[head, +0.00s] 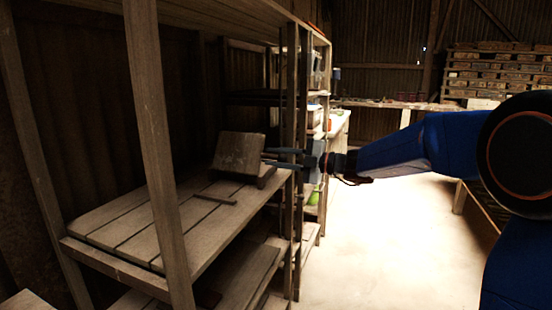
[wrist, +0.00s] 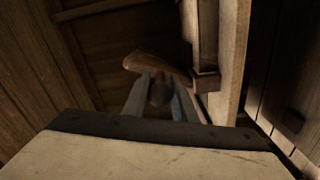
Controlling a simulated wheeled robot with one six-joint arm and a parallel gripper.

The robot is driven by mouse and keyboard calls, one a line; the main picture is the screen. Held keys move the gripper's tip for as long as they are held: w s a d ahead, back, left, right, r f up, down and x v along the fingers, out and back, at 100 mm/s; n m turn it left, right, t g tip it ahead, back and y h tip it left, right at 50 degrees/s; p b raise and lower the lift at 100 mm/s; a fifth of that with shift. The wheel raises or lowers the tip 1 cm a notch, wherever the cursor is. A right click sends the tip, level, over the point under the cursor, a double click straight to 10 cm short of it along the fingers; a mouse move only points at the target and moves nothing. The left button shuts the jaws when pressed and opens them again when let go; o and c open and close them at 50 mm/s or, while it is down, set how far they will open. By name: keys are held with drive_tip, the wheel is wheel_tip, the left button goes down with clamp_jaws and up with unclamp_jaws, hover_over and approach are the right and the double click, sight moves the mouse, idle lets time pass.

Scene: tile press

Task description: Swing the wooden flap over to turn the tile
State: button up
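The wooden flap (head: 239,154) is a brown square board, standing tilted on the shelf in the head view. It rests at a low dark wooden base (head: 265,177). My gripper (head: 266,155) reaches in from the right, its fingers at the flap's right edge. In the wrist view the two grey fingers of my gripper (wrist: 162,88) are apart, with a dark rounded piece (wrist: 160,93) between them; whether they touch it is unclear. A pale board with a dark edge (wrist: 150,155) fills the bottom of the wrist view; I cannot tell whether it is flap or tile. No tile is clearly distinguishable.
The slatted wooden shelf (head: 130,218) has a thin stick (head: 215,199) lying before the flap. Upright posts (head: 157,150) stand at its front, and another shelf board is above. The floor (head: 390,250) to the right is clear. Stacked pallets (head: 495,75) stand far back.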

drive_tip(key=o, duration=0.4)
drive_tip(key=shift+w+d+f, duration=0.1)
drive_tip(key=v, duration=1.7)
drive_tip(key=shift+d, duration=0.15)
